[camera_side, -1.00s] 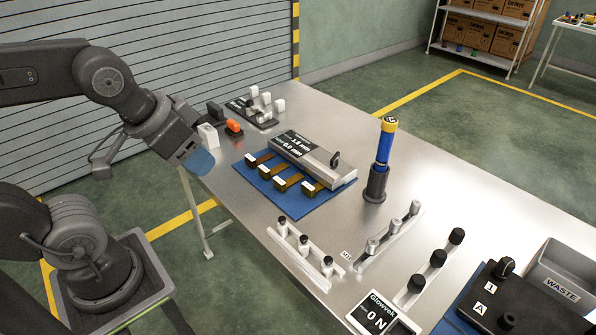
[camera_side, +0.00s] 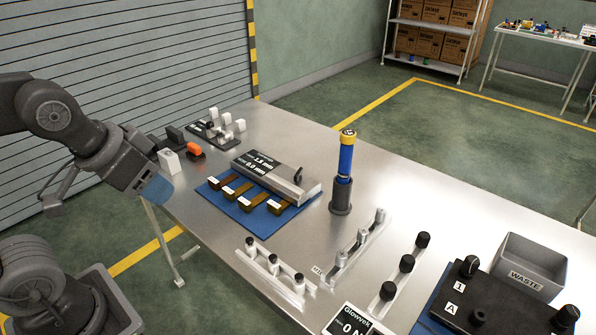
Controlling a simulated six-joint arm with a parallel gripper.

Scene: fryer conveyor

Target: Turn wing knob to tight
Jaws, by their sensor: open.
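My gripper (camera_side: 155,188) hangs over the table's left edge, beside the white block, and touches nothing that I can see. Its jaws are open; their blue tip area is small and seen from the side. A black wing-shaped knob (camera_side: 298,174) stands upright on the right end of a grey gauge block with a black display (camera_side: 262,159). Another black knob (camera_side: 468,266) sits on a black box (camera_side: 490,297) at the lower right, with labels 1 and A. I cannot tell which of these the task means. Both are well to the right of my gripper.
A blue-and-yellow cylinder (camera_side: 346,160) stands in a dark holder (camera_side: 340,198). Strips with several small pegs (camera_side: 272,263) lie in front. A grey WASTE bin (camera_side: 527,281) is at the right. A white block (camera_side: 168,161) and an orange piece (camera_side: 194,149) are near my gripper. The table's back right is clear.

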